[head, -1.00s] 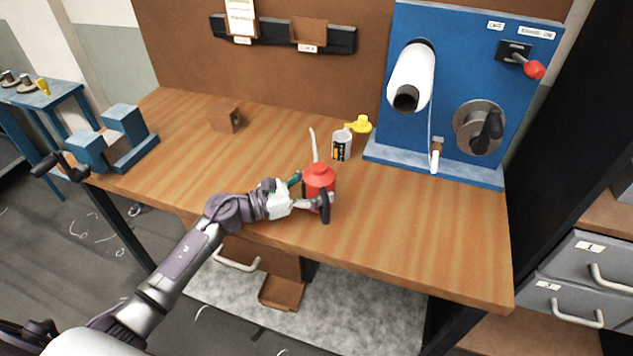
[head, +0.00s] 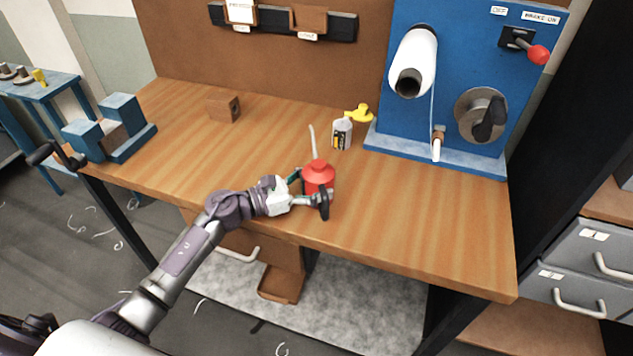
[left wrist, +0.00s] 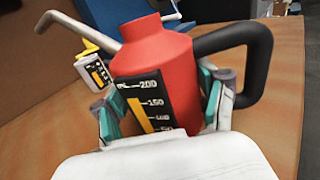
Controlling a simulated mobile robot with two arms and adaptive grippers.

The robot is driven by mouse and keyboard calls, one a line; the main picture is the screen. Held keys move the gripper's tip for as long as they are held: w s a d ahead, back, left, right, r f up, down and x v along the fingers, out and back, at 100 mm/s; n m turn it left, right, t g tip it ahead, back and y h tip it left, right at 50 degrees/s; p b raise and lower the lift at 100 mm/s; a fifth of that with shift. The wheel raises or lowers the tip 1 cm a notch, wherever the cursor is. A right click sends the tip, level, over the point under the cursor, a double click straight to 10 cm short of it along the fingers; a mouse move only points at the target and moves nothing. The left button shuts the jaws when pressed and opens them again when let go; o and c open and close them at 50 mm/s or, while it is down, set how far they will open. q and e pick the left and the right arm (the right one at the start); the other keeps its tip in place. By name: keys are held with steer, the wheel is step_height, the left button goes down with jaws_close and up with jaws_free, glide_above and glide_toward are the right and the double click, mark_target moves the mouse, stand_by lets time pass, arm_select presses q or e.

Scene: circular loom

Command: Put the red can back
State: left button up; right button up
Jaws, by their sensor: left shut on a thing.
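The red can (head: 319,173) has a long pale spout and a black handle. It is at the front middle of the wooden workbench in the head view. My left gripper (head: 309,190) is shut around the can's body. In the left wrist view the red can (left wrist: 158,75) sits between both fingers of the gripper (left wrist: 165,110), with a graduated scale on its side. The can looks close to upright. I cannot tell whether its base touches the bench. My right gripper is not in view.
A blue machine (head: 455,157) with a roll and crank is at the right. A brown block (head: 223,106) and a blue vise (head: 124,137) are at the left. The bench (head: 420,230) is clear front right.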

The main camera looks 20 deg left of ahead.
arm_select(q)
steer(key=shift+f, duration=0.1)
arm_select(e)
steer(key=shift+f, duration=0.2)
arm_select(q)
steer(key=o, duration=1.8)
steer(key=shift+o, duration=0.4)
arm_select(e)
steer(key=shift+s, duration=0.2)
arm_select(q)
steer(key=shift+s+a, duration=0.1)
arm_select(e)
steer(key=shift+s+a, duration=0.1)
arm_select(q)
steer(key=v, duration=1.1)
steer(key=shift+s+a, duration=0.25)
steer(key=shift+a, duration=0.1)
